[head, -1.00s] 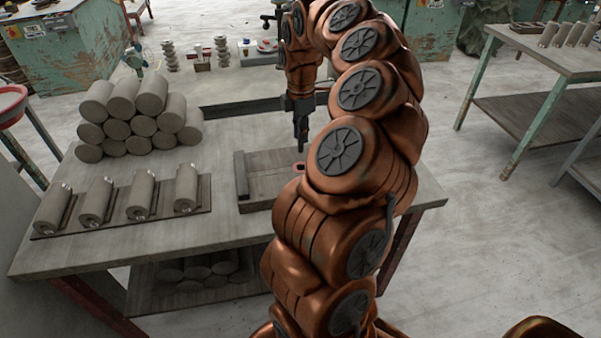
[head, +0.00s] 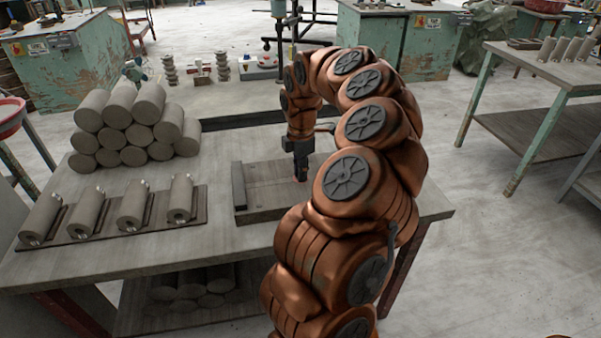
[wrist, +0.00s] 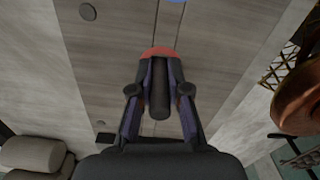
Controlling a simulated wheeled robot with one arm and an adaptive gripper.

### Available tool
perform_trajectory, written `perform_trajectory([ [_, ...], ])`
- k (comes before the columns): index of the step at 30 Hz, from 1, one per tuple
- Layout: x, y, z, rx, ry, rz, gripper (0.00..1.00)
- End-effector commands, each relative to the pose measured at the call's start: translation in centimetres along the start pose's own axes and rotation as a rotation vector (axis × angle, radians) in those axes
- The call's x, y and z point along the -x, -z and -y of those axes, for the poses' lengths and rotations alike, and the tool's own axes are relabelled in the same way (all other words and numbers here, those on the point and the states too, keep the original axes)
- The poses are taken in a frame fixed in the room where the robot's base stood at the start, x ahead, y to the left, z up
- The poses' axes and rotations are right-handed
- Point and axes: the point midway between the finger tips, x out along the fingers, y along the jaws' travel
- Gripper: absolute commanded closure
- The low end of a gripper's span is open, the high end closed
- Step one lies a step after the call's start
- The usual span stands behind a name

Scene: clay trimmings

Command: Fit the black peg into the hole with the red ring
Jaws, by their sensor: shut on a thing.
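My gripper (wrist: 160,80) is shut on the black peg (wrist: 160,100), which shows between the two fingers in the wrist view. The red ring (wrist: 158,52) is just beyond the fingertips on the wooden board, and the fingers and peg cover part of it. Its hole is hidden, so I cannot tell whether the peg's tip is in it. In the head view my gripper (head: 300,170) points down, low over the wooden board (head: 262,212). The peg is hard to make out there.
The board also has a plain dark hole (wrist: 88,12) and a blue ring (wrist: 176,1). A raised bar (head: 239,186) stands on the board's left side. Clay cylinders are stacked (head: 120,127) at the back left of the table, with a rack of rollers (head: 131,207) in front.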

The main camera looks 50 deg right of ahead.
Motion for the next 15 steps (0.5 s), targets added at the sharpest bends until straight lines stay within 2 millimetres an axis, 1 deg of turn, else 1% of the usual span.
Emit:
perform_trajectory([
  [4,-0.1,0.0,0.0,0.0,0.0,0.0,1.0],
  [15,-1.2,0.0,0.1,-0.001,0.003,0.0,1.0],
])
